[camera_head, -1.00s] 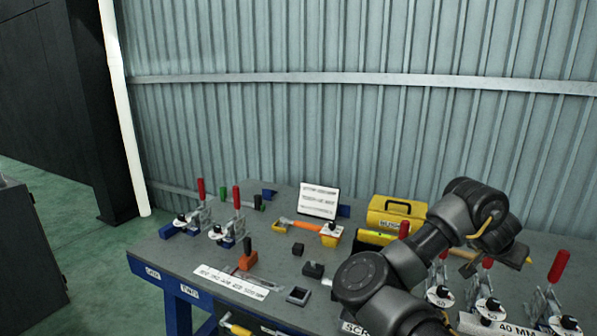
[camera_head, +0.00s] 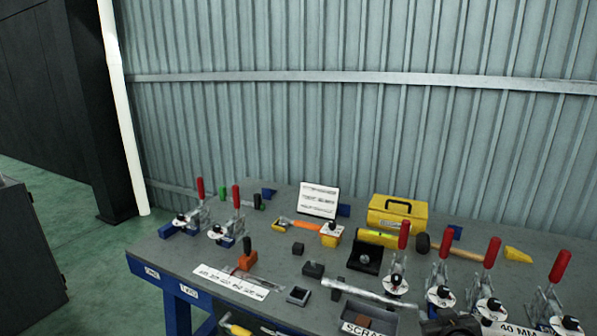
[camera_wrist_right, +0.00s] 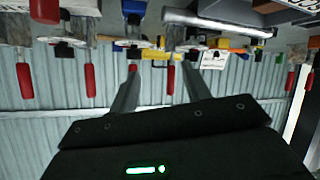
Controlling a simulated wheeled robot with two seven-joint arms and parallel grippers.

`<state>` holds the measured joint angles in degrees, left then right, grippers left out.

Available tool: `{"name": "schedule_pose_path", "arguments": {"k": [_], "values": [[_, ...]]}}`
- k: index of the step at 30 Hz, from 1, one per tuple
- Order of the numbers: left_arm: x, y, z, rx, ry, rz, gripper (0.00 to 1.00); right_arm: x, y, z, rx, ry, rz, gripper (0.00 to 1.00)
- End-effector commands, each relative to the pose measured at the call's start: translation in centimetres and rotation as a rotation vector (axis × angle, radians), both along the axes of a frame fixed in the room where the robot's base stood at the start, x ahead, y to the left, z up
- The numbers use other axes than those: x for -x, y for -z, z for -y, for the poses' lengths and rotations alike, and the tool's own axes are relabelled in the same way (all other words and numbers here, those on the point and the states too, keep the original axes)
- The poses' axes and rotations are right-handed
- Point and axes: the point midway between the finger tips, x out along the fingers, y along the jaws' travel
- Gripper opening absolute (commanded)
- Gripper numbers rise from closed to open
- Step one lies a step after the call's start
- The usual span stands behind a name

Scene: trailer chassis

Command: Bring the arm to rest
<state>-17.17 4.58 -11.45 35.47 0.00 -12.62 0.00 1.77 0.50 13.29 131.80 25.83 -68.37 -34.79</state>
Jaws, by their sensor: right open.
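My right gripper (camera_wrist_right: 158,76) shows in the right wrist view, its two grey fingers apart with nothing held between them. That view is upside down, with the bench tools along its top and the corrugated wall behind the fingers. A red clamp handle (camera_wrist_right: 171,79) shows in the background between the fingers. In the head view the right arm is out of the middle of the picture; a dark part at the bottom edge may belong to it. My left gripper is not in view.
The bench (camera_head: 222,262) carries several red-handled toggle clamps (camera_head: 440,270), a yellow toolbox (camera_head: 398,214), a hammer (camera_head: 450,246), a grey scrap tray (camera_head: 381,319) and small blocks. The wall (camera_head: 300,130) stands behind. Open floor (camera_head: 90,255) lies to the left.

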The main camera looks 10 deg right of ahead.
Motion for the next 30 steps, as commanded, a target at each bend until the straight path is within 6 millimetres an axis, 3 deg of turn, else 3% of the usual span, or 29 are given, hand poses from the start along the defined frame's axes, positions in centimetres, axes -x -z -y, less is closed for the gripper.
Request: {"name": "schedule_pose_path", "arguments": {"k": [1, 3, 7, 12, 20, 21, 30], "values": [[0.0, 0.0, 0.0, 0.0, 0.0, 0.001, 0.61, 2.0, 2.9, -2.5, -0.023, -0.063, -0.086, 0.48], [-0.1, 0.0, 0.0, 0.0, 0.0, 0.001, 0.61, 4.8, 6.3, -5.9, -0.067, -0.137, -0.2, 0.48], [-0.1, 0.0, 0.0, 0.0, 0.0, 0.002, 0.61, 10.2, 10.8, -10.5, -0.132, -0.223, -0.38, 0.48], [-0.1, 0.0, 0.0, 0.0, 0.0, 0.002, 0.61, 16.3, 14.2, -14.3, -0.187, -0.282, -0.554, 0.48], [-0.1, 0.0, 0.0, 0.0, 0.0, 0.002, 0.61, 24.5, 16.8, -18.0, -0.241, -0.327, -0.765, 0.48], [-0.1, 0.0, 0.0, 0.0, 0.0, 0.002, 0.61, 25.2, 17.5, -18.3, -0.246, -0.33, -0.788, 0.48], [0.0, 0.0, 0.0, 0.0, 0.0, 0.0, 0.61, 23.2, 27.3, -18.5, -0.249, -0.326, -0.819, 0.48]]}}
